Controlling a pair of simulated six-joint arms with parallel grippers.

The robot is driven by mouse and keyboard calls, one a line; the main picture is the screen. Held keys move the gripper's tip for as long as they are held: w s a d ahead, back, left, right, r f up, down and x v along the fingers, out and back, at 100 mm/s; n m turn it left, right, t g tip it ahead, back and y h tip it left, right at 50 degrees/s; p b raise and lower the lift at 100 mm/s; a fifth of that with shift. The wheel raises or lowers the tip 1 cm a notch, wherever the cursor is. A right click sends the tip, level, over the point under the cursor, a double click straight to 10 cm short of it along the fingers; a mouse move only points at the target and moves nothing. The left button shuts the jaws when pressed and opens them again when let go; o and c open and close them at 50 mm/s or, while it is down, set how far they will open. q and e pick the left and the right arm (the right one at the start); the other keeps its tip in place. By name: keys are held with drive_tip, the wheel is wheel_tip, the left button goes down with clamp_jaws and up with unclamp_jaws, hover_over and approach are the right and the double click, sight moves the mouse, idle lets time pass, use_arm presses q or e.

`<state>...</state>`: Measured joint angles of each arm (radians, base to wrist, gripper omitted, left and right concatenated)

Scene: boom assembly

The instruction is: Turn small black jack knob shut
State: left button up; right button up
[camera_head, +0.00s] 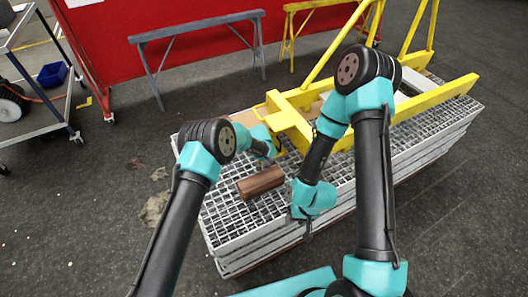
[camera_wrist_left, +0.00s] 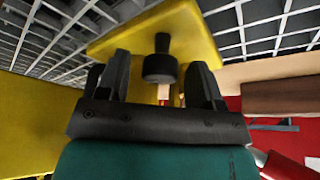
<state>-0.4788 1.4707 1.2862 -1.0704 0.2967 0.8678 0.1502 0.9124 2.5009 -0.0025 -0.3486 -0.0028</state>
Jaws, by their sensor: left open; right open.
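The small black jack knob (camera_wrist_left: 160,66) shows in the left wrist view, on a short black stem against a yellow plate (camera_wrist_left: 205,32). My left gripper (camera_wrist_left: 161,72) is open, with one finger on each side of the knob and visible gaps between. In the head view, my left gripper is mostly hidden behind its own wrist at the yellow boom frame (camera_head: 292,122), and the knob cannot be made out. My right gripper (camera_head: 307,233) hangs low over the front edge of the grating stack, pointing down and empty; its finger gap is too small to see clearly.
A brown block (camera_head: 260,183) lies on the stacked metal gratings (camera_head: 232,222) between my arms. Grey and yellow trestles (camera_head: 200,30) stand behind, before a red wall (camera_head: 115,45). A cart (camera_head: 30,85) stands at the left. The dark floor at front left is clear.

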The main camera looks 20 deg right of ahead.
use_arm(q)
drive_tip(key=c, duration=0.9)
drive_tip(key=shift+m+h, duration=0.3)
drive_tip(key=shift+m, duration=0.3)
drive_tip(key=shift+w+m+g+h, duration=0.1)
drive_tip(key=shift+m+g+h, duration=0.3)
drive_tip(key=shift+m, duration=1.05)
drive_tip(key=shift+m+g+h, duration=0.2)
drive_tip(key=shift+m+g, duration=0.3)
drive_tip(key=shift+m, duration=0.95)
drive_tip(key=m+g, duration=0.1)
drive_tip(key=m, duration=0.2)
drive_tip(key=m+g, duration=0.1)
drive_tip(key=m, duration=0.2)
drive_tip(key=shift+w+a+g, duration=0.1)
drive_tip(key=shift+g, duration=0.2)
drive_tip(key=shift+m, duration=0.3)
